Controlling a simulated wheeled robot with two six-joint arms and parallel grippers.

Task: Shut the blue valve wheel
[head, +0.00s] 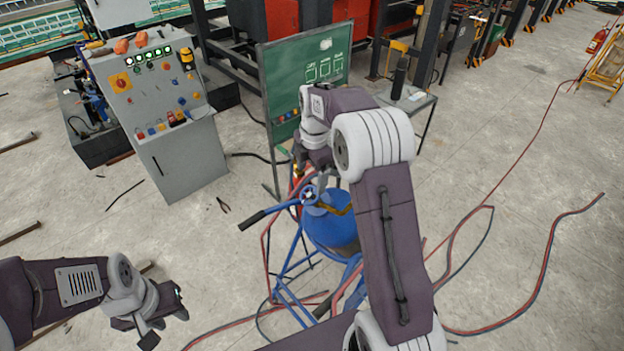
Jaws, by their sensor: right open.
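The blue valve wheel (309,195) is small, with a pale centre, and sits at the top of a blue gas cylinder (332,231) on a blue wheeled frame. My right gripper (309,178) points down just above the wheel, with its fingers open. I cannot tell whether a fingertip touches the wheel. My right arm hides the cylinder's right side and part of the frame. My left gripper (166,316) is low at the left, open and empty, well apart from the cylinder.
Red and dark hoses (540,290) lie on the floor around the cylinder frame. A grey control cabinet (180,155) stands at the left, and a green board (300,75) stands behind the cylinder. Pliers (223,205) lie on the floor. Open floor lies at the right.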

